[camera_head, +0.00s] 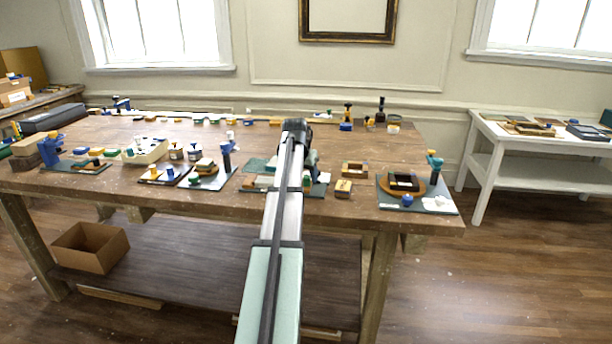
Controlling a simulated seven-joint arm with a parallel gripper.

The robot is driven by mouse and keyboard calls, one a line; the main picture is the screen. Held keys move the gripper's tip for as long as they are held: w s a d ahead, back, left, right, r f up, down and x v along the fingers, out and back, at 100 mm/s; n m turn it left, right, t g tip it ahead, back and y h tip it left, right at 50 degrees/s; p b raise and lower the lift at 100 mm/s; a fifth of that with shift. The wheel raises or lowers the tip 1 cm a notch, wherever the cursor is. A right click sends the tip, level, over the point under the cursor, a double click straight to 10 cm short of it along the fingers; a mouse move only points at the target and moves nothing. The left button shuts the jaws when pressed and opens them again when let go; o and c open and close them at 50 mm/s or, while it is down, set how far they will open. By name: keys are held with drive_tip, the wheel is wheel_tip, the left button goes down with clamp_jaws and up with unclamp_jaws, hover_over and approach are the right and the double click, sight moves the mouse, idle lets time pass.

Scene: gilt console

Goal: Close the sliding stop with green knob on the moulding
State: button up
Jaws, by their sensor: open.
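My arm reaches from the bottom centre over the workbench (130,135). My gripper (308,155) is at its far end, mostly hidden behind the dark wrist; it is open. Below it a dark mat (255,188) carries pale and green pieces, partly covered by my arm. A small green knob (306,181) shows just right of the arm on this mat. Another green knob (194,181) is on a mat to the left, near a blue post. I cannot tell which knob belongs to the sliding stop, nor its position. The moulding is not clearly identifiable.
Blocks and a blue clamp (48,150) stand at the left. A teal-topped post (434,165) and dark frame (403,181) are at the right. Small wooden boxes (354,170) lie right of my gripper. Several small items line the back edge. A white side table (545,145) stands apart.

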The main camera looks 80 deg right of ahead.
drive_tip(key=shift+c, duration=0.2)
clamp_jaws()
idle(0.4)
